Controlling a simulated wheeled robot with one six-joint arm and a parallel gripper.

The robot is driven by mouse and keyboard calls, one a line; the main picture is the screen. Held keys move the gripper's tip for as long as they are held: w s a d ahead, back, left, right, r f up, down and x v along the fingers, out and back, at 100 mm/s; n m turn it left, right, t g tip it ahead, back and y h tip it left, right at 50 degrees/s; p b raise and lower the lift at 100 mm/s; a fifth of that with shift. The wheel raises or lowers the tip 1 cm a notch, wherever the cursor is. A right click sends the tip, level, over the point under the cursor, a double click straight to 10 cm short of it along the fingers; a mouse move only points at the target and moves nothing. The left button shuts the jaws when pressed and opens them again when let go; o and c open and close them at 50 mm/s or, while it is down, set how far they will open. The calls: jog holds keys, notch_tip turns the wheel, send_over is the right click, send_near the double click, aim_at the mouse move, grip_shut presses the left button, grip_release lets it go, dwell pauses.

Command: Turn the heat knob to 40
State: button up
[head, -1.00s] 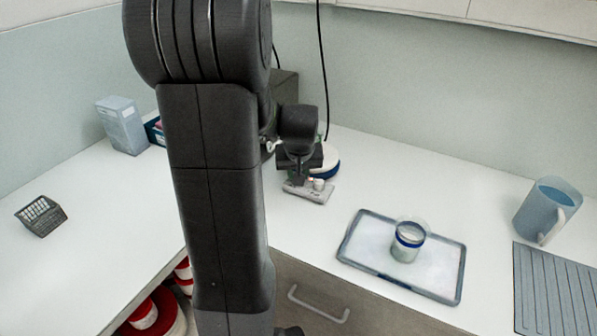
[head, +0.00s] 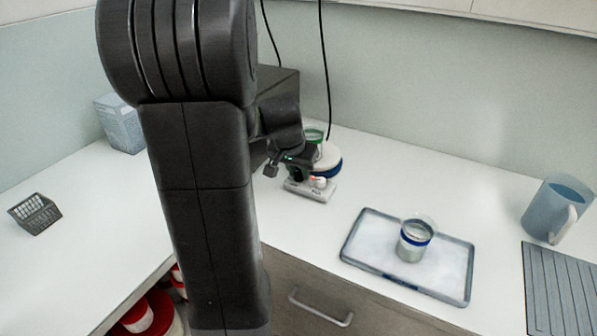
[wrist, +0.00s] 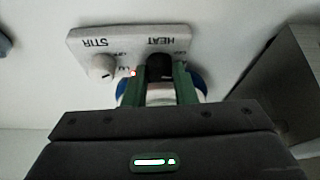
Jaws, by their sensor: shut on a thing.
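The heater's pale control panel (wrist: 120,50) appears upside down in the wrist view, with the words STIR and HEAT on it. The dark heat knob (wrist: 159,66) is under HEAT, between the green fingers of my gripper (wrist: 163,80), which is shut on it. The pale stir knob (wrist: 102,66) is free to its left. The scale around the heat knob is mostly hidden by the fingers, so I cannot read its setting. In the head view my gripper (head: 296,174) is down at the heater's front panel (head: 313,190).
A tray (head: 360,255) bearing a blue-banded jar (head: 414,240) is to the right. A blue jug (head: 553,209) and a ribbed mat (head: 560,290) are farther right. A dark box (head: 278,95) is close behind the arm.

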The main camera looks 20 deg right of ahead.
jog(key=o, duration=1)
jog(key=shift+r, duration=0.15)
jog(key=v, duration=1.3)
jog(key=shift+a+r, duration=0.1)
jog(key=shift+r, duration=0.2)
jog(key=x, duration=1.4)
jog(key=shift+s, duration=0.1)
